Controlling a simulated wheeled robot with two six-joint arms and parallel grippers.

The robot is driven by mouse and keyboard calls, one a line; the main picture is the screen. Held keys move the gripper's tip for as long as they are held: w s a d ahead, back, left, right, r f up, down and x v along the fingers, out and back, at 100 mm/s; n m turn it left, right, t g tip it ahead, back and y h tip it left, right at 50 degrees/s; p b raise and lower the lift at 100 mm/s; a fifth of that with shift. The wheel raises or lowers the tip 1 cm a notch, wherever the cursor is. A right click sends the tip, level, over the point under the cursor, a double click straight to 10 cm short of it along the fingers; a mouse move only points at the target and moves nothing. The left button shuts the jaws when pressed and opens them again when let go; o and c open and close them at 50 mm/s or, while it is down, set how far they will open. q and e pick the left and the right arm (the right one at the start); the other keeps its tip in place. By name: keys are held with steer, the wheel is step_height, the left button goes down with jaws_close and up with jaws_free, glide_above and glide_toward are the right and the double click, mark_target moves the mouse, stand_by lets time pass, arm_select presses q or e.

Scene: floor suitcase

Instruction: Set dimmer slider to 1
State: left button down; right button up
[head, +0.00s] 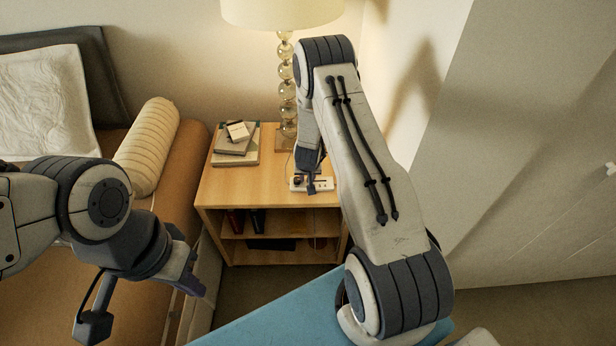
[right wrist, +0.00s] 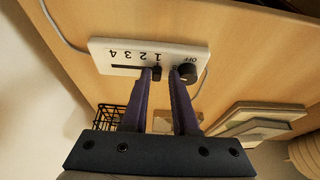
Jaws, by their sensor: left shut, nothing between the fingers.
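The white dimmer panel (head: 318,184) lies on the wooden nightstand top. In the right wrist view the panel (right wrist: 101,50) shows a dark slot with upside-down numbers, 4 at left to 1 at right. The small dark slider handle (right wrist: 157,72) is at the slot's right end, by the 1. A round black knob (right wrist: 187,73) sits right of it, near "OFF". My right gripper (right wrist: 163,76) is at the panel, its fingers apart. The handle is between them, close to the left fingertip; contact is unclear. My left gripper (head: 190,275) is shut and empty, away from the nightstand.
A lamp (head: 287,90) stands behind the panel on the nightstand (head: 225,190). Stacked books (head: 236,150) lie at its left, and a thin cord runs by the panel. A bed with a bolster (head: 148,146) is at left. The wall is close at right.

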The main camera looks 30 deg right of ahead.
steer(key=p+v, duration=0.1)
steer(key=v, duration=0.9)
steer(key=shift+r+p, duration=0.25)
steer(key=shift+p, duration=0.05)
steer(key=s+a+r+n+g+y+p, duration=0.1)
steer(key=s+a+r+n+y+p, duration=0.3)
steer(key=a+r, duration=0.65)
steer(key=s+a+r+n+b, duration=0.1)
steer(key=s+a+r+n, duration=0.3)
steer(key=a+r, duration=0.65)
steer(key=s+a+r+n+g+p, duration=0.1)
steer(key=s+r, duration=0.3)
steer(key=s, duration=0.7)
steer(key=s+a+r+n+g+h+p, duration=0.1)
steer(key=s+a+r+n+g, duration=0.1)
steer(key=s, duration=0.9)
step_height(320, 180, up, 2)
steer(key=shift+a+r+n+p, duration=0.2)
steer(key=shift+a+n+p, duration=0.15)
steer(key=shift+a+n, duration=0.4)
steer(key=shift+w+d, duration=0.1)
steer(key=shift+w, duration=0.05)
steer(key=shift+c, duration=0.2)
